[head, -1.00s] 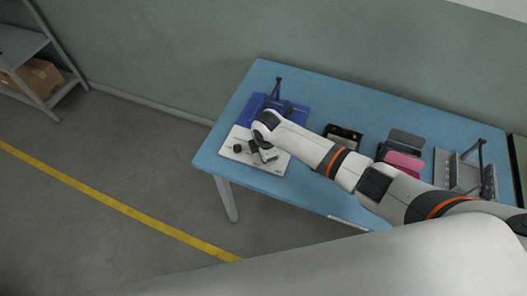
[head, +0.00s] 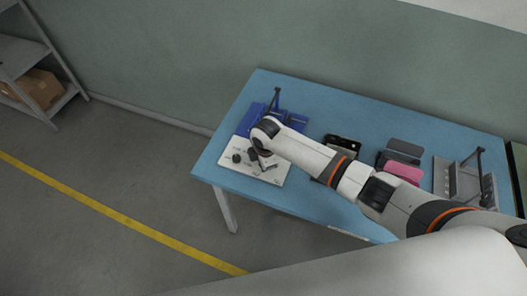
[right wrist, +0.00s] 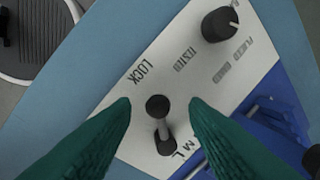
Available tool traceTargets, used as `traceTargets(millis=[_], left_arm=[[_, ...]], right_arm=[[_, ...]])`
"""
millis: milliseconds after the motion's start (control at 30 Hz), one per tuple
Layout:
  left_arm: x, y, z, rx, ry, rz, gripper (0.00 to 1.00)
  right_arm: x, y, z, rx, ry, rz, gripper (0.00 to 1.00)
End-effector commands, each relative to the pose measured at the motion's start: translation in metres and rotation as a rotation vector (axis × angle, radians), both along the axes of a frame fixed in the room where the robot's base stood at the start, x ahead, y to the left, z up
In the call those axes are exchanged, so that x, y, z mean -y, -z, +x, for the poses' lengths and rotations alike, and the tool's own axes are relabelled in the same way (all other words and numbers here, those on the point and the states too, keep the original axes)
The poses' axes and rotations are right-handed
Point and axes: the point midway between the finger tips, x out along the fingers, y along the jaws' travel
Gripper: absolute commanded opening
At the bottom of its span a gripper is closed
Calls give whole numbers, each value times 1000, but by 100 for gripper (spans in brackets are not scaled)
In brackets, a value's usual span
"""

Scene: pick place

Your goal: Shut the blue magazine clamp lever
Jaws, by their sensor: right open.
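The blue magazine fixture (head: 245,124) sits at the table's back left, with a dark upright lever (head: 276,98) on it. Part of the blue fixture also shows at the lower right of the right wrist view (right wrist: 288,95). In front of it lies a white panel (head: 270,176), partly hidden by my right arm. In the right wrist view the panel (right wrist: 190,75) bears a black round-topped lever (right wrist: 157,106) near printed LOCK. My right gripper (right wrist: 158,108) is open, its green fingertips either side of that lever's top; contact is not clear. My left gripper is not in view.
A black knob (right wrist: 219,24) stands on the panel. Farther right on the blue table (head: 305,203) are a dark box (head: 343,143), a pink item (head: 404,173) and a grey fixture (head: 442,170). A shelf with a cardboard box (head: 38,88) stands at far left.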

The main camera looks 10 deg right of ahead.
Motion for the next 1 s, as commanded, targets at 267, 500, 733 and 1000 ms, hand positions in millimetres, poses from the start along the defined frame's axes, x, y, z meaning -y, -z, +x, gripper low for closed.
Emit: traceTargets(millis=[267, 500, 733, 1000], left_arm=[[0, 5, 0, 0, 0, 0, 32], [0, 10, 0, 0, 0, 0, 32], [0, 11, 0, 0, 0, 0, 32], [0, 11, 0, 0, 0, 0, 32]], right_arm=[[2, -54, -9, 5, -2, 0, 41], [3, -92, -17, 3, 0, -1, 41], [3, -104, -20, 1, 1, 0, 41], [3, -104, -20, 1, 1, 0, 41]])
